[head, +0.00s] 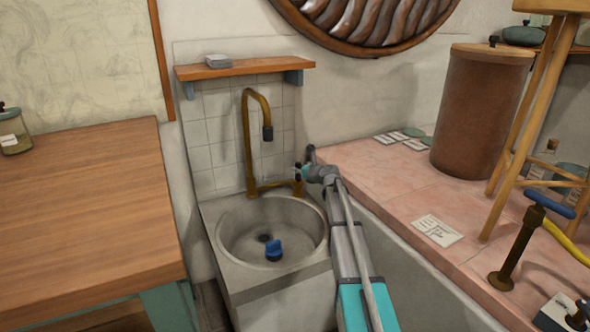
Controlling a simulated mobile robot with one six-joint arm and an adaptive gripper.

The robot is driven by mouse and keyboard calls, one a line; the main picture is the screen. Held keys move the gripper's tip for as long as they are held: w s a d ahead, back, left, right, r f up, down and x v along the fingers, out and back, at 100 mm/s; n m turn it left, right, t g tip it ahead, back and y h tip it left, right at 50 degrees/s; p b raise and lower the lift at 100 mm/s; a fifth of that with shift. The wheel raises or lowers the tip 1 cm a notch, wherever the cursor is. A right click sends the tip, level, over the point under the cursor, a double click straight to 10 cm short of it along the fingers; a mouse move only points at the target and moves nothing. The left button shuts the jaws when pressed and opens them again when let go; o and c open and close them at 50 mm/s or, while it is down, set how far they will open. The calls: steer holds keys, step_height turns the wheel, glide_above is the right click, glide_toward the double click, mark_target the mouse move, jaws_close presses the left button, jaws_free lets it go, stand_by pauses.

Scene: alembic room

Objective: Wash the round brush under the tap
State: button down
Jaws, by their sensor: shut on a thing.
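A blue thing, probably the round brush (274,250), lies in the round grey sink basin (226,222) near the drain. Its bristles cannot be made out. The brass tap (248,140) rises behind the basin, its spout with a dark end hanging above the basin. No water shows under it. My gripper (301,173) is at the tap's handle (298,187), at the right end of the tap's base, and is shut on it. The fingers are small and partly hidden by my wrist.
A wooden worktop (85,215) stands left of the sink. A pink tiled ledge (385,170) runs along the right, with a brown canister (480,110) and a wooden stool (530,115) on it. A small shelf (245,69) hangs above the tap.

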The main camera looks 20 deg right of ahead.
steer(key=c, duration=0.5)
jaws_free()
steer(key=shift+w+a+f, duration=0.1)
steer(key=shift+w+a, duration=0.05)
steer(key=shift+a, duration=0.2)
steer(key=shift+o, duration=0.3)
steer(key=shift+d, duration=0.2)
